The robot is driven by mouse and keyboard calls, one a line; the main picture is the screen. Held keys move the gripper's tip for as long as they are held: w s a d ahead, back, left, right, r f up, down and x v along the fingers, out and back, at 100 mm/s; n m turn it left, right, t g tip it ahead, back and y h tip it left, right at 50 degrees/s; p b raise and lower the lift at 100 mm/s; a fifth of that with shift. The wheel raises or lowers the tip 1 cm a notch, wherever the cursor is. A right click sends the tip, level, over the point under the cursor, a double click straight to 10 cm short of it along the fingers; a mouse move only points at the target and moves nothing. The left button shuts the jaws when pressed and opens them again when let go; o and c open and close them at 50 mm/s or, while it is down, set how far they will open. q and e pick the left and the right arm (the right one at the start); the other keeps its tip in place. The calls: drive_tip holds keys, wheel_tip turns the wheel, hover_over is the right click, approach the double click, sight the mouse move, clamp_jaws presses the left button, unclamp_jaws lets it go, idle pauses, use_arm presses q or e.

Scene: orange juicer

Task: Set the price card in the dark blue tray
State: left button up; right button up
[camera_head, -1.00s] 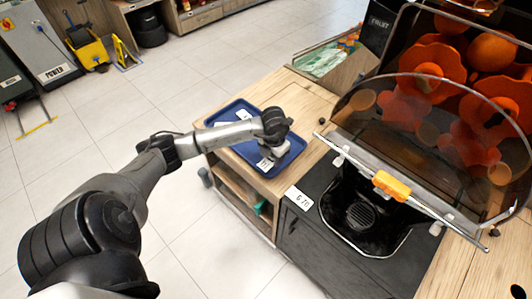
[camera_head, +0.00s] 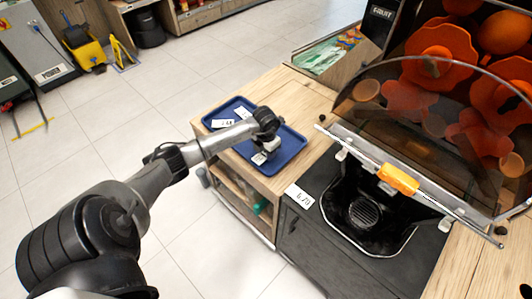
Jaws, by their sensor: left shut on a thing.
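The dark blue tray (camera_head: 290,153) lies on the wooden counter, left of the juicer. My left gripper (camera_head: 264,151) is over the near right part of the tray, pointing down. It is shut on a small white price card (camera_head: 259,158), partly hidden by the gripper. The card is at or just above the tray floor; I cannot tell if it touches. Two more white cards, one at the left (camera_head: 222,123) and one at the back (camera_head: 243,113), lie in the tray. My right gripper is not in view.
A white card with a printed price (camera_head: 299,196) is on the dark cabinet's edge by the juicer. The juicer's clear cover (camera_head: 430,130) and orange handle (camera_head: 398,180) stand at the right. A bin with green-white packets (camera_head: 322,55) is behind. Bare wood lies behind the tray.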

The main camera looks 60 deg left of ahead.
use_arm(q)
drive_tip(key=shift+f, duration=0.15)
drive_tip(key=shift+f, duration=0.1)
drive_tip(key=o, duration=0.9)
